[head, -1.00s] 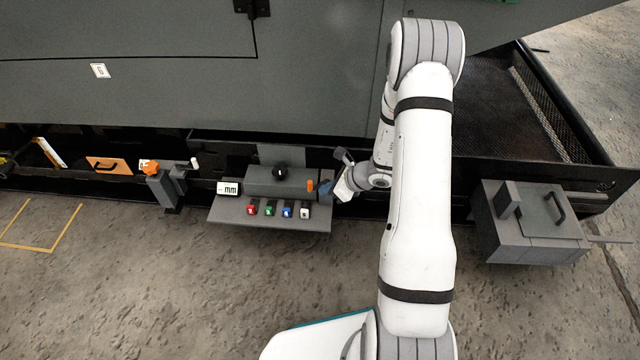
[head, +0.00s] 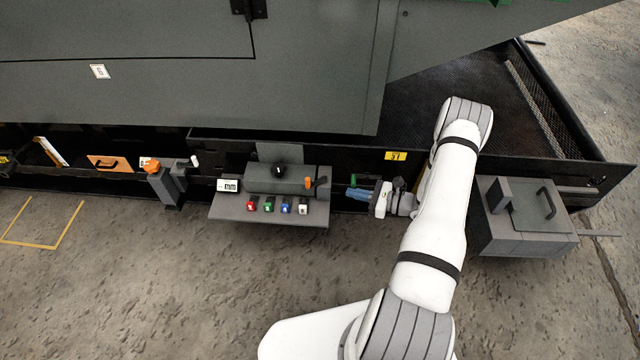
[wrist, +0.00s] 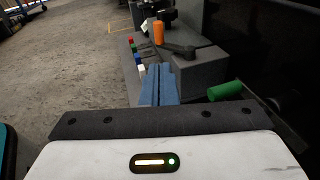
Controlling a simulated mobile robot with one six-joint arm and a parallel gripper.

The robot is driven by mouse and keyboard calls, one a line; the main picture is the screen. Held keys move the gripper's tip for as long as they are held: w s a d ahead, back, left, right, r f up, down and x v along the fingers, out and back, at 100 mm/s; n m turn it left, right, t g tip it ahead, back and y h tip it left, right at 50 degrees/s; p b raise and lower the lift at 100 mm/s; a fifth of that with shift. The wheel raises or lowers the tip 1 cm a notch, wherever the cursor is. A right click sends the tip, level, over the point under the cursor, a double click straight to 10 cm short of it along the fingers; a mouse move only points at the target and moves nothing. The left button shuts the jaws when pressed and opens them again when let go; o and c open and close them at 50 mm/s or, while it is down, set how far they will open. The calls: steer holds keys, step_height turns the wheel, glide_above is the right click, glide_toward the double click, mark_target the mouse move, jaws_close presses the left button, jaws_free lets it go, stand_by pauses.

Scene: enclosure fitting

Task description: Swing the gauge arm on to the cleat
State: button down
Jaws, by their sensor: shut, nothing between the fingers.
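My gripper (head: 350,193) is shut and empty, its blue fingers pointing left, just right of the grey block (head: 285,180) on a shelf. The fingers also show in the wrist view (wrist: 158,84), close to the block's end. An orange peg (wrist: 158,31) stands on the block, with a dark lever (wrist: 179,50) beside it. A green cylinder (wrist: 225,91) on a dark bar lies right of my fingers in the wrist view, apart from them. I cannot tell for sure which part is the gauge arm or which is the cleat. A small display (head: 228,186) stands at the shelf's left.
Red, green, blue and white buttons (head: 268,206) line the shelf front. A black knob (head: 279,171) tops the block. A grey box with a handle (head: 524,217) stands right of my arm. The dark enclosure wall (head: 220,80) rises behind. Open floor lies in front.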

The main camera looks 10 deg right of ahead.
mark_target(310, 183)
steer(key=shift+t+y, duration=0.4)
steer(key=shift+y, duration=0.2)
steer(key=b+x, duration=0.1)
steer(key=x, duration=0.2)
steer(key=f+b+x, duration=0.1)
steer(key=x, duration=0.3)
steer(key=b+x, duration=0.1)
steer(key=x, duration=0.2)
steer(key=shift+w+a+f, duration=0.15)
steer(key=shift+a+f, duration=0.05)
steer(key=shift+a, duration=0.2)
steer(key=shift+w+a+r+b, duration=0.1)
steer(key=shift+w+a+b, duration=0.25)
steer(key=shift+a+b, duration=0.1)
steer(key=shift+d, duration=0.1)
